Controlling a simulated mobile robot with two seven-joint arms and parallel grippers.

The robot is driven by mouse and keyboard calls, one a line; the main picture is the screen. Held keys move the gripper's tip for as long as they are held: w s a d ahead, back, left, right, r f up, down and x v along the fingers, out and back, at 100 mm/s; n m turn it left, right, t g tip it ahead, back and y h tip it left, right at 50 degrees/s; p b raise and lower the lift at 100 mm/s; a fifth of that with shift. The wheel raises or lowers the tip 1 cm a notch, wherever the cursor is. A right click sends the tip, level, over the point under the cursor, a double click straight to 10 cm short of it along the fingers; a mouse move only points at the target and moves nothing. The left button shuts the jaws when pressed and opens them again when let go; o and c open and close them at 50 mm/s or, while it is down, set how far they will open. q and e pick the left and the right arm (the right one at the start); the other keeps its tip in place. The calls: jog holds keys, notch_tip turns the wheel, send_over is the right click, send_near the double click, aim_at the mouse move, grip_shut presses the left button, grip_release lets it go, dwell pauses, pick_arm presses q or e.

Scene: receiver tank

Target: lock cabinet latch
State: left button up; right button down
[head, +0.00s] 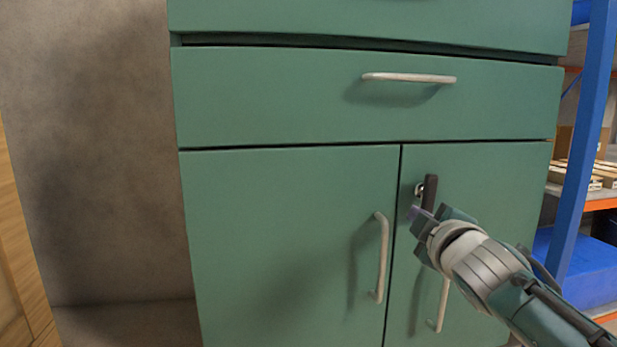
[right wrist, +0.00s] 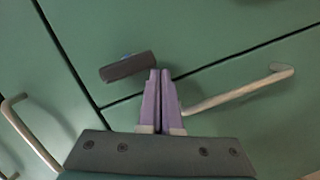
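The green cabinet (head: 290,230) stands in front of me with two lower doors, both closed. Its latch (head: 430,190) is a dark bar on a small metal mount near the top inner corner of the right door, standing upright in the head view. The latch also shows in the right wrist view (right wrist: 128,67), left of the fingertips. My left gripper is not in view.
Light bar handles sit on the left door (head: 381,258), the right door (head: 442,305) and the drawer above (head: 410,77). A blue rack post (head: 586,130) and shelves stand to the right. A bare grey wall (head: 90,150) is to the left.

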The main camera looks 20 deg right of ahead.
jog(key=shift+s, duration=0.1)
jog(key=p+v, duration=0.5)
jog(key=v, duration=0.5)
jog(key=shift+r, duration=0.1)
